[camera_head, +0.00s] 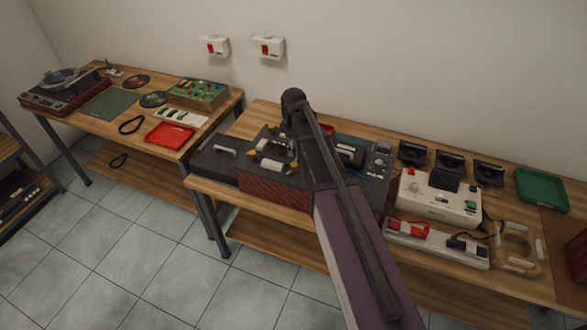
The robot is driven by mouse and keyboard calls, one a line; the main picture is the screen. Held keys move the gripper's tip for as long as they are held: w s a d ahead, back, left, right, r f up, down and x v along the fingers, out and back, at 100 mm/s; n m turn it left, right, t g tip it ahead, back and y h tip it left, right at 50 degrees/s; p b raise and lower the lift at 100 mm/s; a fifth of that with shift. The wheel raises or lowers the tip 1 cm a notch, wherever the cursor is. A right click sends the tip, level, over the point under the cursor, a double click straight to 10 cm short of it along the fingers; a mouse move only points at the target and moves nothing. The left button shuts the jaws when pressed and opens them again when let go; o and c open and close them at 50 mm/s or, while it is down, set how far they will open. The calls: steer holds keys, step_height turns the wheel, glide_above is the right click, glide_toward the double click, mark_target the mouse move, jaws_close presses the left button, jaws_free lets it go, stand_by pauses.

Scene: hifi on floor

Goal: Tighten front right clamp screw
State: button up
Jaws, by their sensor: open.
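A machine with a reddish-brown front (265,187) and a dark top stands on the right-hand bench. A small metal fixture (272,150) with several yellow-tipped parts sits on its top, left of my arm. A yellow tip (293,167) at the fixture's front right, close beside my arm, may be the front right clamp screw; it is too small to be sure. My arm rises from the bottom of the picture across the machine to a dark rounded joint above its back edge. I cannot make out my gripper's fingers; they seem hidden behind the arm.
Right of the machine are a white device (438,197), several black stands (450,161) and a green tray (541,187). The left bench holds a turntable (62,84), a red tray (170,134) and a green board (198,94). The tiled floor (130,235) in front is clear.

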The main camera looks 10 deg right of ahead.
mark_target(293, 164)
steer(key=shift+f+b, duration=4)
steer(key=shift+f, duration=0.35)
steer(key=shift+c, duration=0.2)
jaws_close()
